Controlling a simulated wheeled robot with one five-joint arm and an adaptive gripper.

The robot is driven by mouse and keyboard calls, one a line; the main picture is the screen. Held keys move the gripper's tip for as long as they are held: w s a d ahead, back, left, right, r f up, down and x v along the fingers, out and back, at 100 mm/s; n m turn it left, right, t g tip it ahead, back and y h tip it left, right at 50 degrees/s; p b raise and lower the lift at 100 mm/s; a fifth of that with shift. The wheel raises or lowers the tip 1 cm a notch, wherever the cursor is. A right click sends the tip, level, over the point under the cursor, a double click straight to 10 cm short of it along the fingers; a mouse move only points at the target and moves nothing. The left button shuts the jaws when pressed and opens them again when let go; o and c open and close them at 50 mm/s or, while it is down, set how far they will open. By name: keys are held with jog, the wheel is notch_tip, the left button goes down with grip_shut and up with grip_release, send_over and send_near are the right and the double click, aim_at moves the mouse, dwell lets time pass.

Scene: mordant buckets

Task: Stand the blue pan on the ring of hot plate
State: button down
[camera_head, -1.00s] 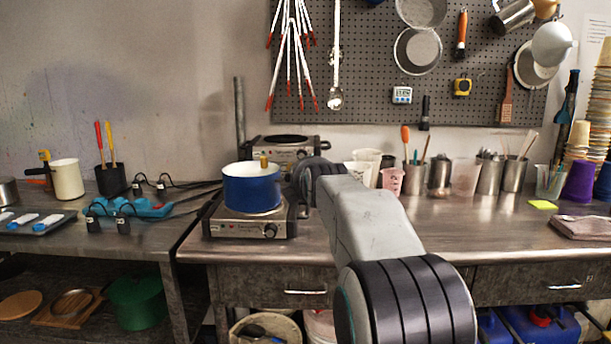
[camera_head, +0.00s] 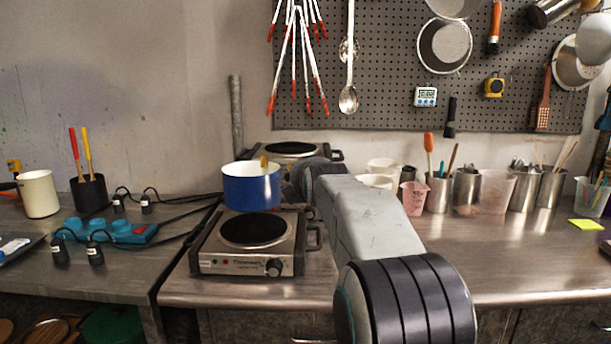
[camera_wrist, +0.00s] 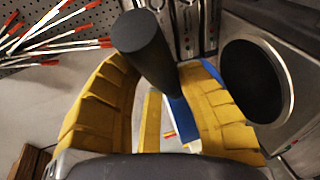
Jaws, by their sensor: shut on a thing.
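The blue pan (camera_head: 251,189), white inside, is upright in the head view. Its base shows just above and behind the black ring (camera_head: 253,230) of the front hot plate (camera_head: 247,262), which is uncovered; the pan looks held up, though the exact gap is unclear. My gripper (camera_wrist: 165,120), with yellow fingers, is shut on the pan; a dark round handle and a blue strip of the pan (camera_wrist: 182,118) show between the fingers in the wrist view. In the head view my arm hides most of the gripper. A black plate disc also shows at the right of the wrist view (camera_wrist: 254,80).
A second hot plate (camera_head: 296,149) stands behind the pan. A blue power strip (camera_head: 105,232) with cables lies to the left. White cups (camera_head: 378,180), a pink beaker (camera_head: 413,198) and steel pots stand to the right. The front right of the bench is clear.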

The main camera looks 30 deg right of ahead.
jog(key=shift+r, duration=0.1)
jog(key=shift+f+b, duration=1.7)
jog(key=shift+f, duration=0.95)
jog(key=shift+s+a+r, duration=0.1)
jog(key=shift+s+a, duration=0.05)
jog(key=shift+s, duration=0.05)
jog(key=shift+f+b, duration=0.45)
jog(key=shift+b, duration=0.35)
dwell(0.3)
jog(key=c, duration=0.8)
grip_release()
jog(key=shift+f, duration=0.1)
jog(key=v, duration=1.2)
jog(key=shift+f, duration=0.1)
